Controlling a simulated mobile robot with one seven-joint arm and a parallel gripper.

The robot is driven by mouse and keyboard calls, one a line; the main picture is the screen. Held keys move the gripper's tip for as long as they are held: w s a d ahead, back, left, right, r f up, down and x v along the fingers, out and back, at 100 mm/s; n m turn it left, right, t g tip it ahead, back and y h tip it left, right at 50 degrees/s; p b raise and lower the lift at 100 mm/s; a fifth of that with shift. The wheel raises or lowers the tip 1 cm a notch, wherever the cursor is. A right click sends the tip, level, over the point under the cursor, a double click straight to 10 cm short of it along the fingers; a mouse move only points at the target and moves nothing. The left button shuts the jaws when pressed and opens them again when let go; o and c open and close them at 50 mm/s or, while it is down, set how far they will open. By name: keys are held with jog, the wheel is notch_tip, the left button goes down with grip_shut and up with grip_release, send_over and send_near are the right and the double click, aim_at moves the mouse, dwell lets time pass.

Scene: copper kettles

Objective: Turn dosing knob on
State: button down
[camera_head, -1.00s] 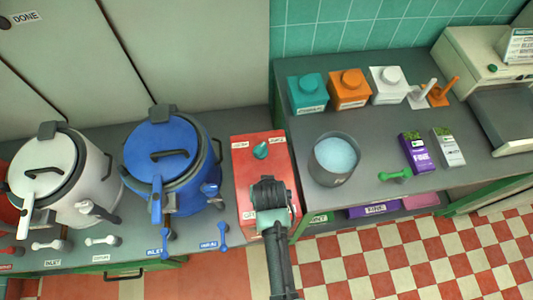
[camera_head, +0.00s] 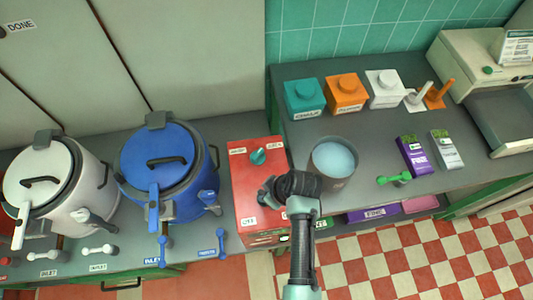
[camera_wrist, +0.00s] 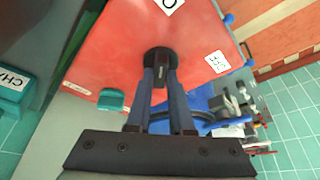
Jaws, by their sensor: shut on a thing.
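A red box (camera_head: 250,172) stands on the counter beside the blue kettle, with labels on its top face. In the wrist view, a black round knob (camera_wrist: 158,57) sits on the red face, with an OFF label (camera_wrist: 216,62) to its right and a partly cut-off label (camera_wrist: 170,4) above. My gripper (camera_wrist: 160,76) is shut on this knob, its two fingers close together around its grip. The knob's exact pointing is hard to tell. A teal knob (camera_head: 258,157) is on the same box, apart from my gripper; it also shows in the wrist view (camera_wrist: 111,100).
The blue kettle (camera_head: 172,172) and white kettle (camera_head: 62,190) stand left of the box. A grey pot (camera_head: 322,177) of pale blue liquid stands close to the right of my wrist. Teal (camera_head: 306,98), orange (camera_head: 347,94) and white (camera_head: 388,88) containers line the back.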

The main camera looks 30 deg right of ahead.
jog(key=shift+n, duration=0.5)
jog(key=c, duration=0.8)
grip_release()
jog(key=shift+r, duration=0.1)
jog(key=b+v, duration=0.1)
jog(key=v, duration=1.1)
jog(key=shift+d+r+b, duration=0.25)
jog(key=shift+r+b, duration=0.1)
jog(key=shift+r, duration=0.05)
